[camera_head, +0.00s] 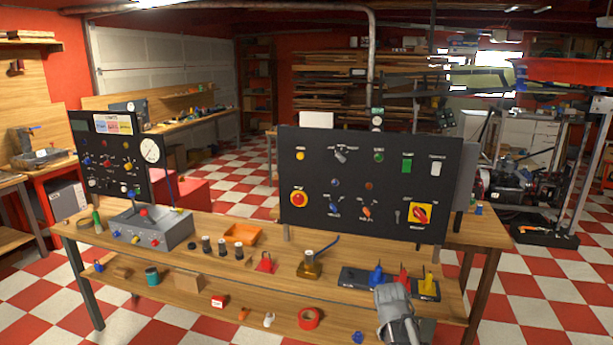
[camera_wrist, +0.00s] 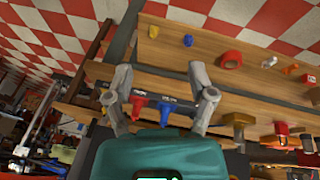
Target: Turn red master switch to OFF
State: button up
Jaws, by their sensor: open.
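The red master switch (camera_head: 420,216) is a red rotary knob on a yellow square plate at the lower right of the black upright panel (camera_head: 320,170) in the head view. Its exact setting is too small to read. My gripper (camera_head: 390,296) is low at the front edge of the bench, below and in front of the panel, apart from the switch. In the wrist view my gripper (camera_wrist: 163,108) shows two spread fingers with nothing held between them. The switch does not show clearly in the wrist view.
Blue (camera_head: 376,276), red (camera_head: 403,276) and yellow (camera_head: 429,283) levers stand on the bench below the panel, close to my gripper. A brass block with a blue handle (camera_head: 309,265) is to the left. The lower shelf holds a red tape roll (camera_head: 309,318).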

jog(key=s+a+g+y, duration=0.2)
jog(key=s+a, duration=0.4)
jog(key=s, duration=0.5)
jog(key=shift+a+f+n+g, duration=0.3)
jog(key=shift+a+f+g, duration=0.1)
jog(key=shift+f+g, duration=0.1)
